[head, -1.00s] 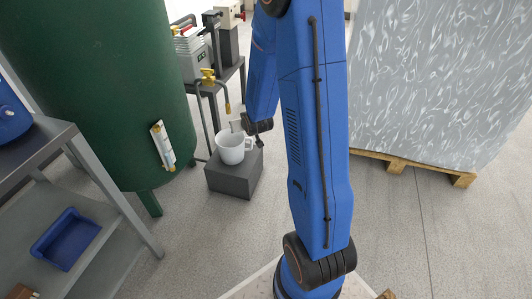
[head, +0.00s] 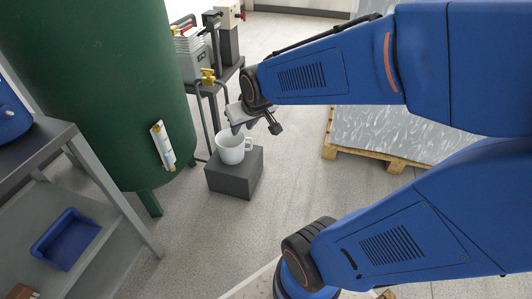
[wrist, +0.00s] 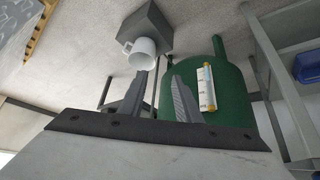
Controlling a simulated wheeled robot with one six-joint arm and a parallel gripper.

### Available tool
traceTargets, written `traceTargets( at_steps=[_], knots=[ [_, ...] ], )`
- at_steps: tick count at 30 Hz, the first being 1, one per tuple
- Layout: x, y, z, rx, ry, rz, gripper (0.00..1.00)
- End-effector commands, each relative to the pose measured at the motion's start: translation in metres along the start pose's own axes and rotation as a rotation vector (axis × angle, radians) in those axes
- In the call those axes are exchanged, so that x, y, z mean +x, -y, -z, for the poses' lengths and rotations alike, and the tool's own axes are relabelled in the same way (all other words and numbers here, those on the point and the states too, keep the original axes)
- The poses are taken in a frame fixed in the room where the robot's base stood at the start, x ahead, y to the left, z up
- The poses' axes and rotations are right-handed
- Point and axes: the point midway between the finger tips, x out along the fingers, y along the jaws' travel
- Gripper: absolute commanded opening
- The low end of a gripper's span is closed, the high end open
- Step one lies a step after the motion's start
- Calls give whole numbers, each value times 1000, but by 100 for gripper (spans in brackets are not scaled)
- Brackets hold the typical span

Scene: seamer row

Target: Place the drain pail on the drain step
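The drain pail (head: 231,150) is white, with a handle on its right side. It stands upright on the drain step (head: 234,182), a dark grey block on the floor beside the green tank. My gripper (head: 238,127) is just above and behind the pail in the head view, and it looks clear of it. In the wrist view, the fingers (wrist: 166,78) are apart with nothing between them. The pail (wrist: 139,54) and the step (wrist: 150,25) show beyond the fingertips, a little to the left.
The green tank (head: 100,90) stands close to the left of the step. A brass valve with a hose (head: 208,77) is behind it. A grey shelf with a blue bin (head: 66,240) is at the left. A wrapped pallet load (head: 375,138) is at the right. Floor before the step is clear.

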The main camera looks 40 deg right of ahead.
Motion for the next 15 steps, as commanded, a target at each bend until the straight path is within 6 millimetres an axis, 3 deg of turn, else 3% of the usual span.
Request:
traceTargets(
  at_steps=[3,9,15],
  knots=[
    [-34,7,-24,-15,29,12,31],
    [-83,15,-71,-42,93,30,31],
    [-115,19,-108,-63,140,43,31]
  ],
)
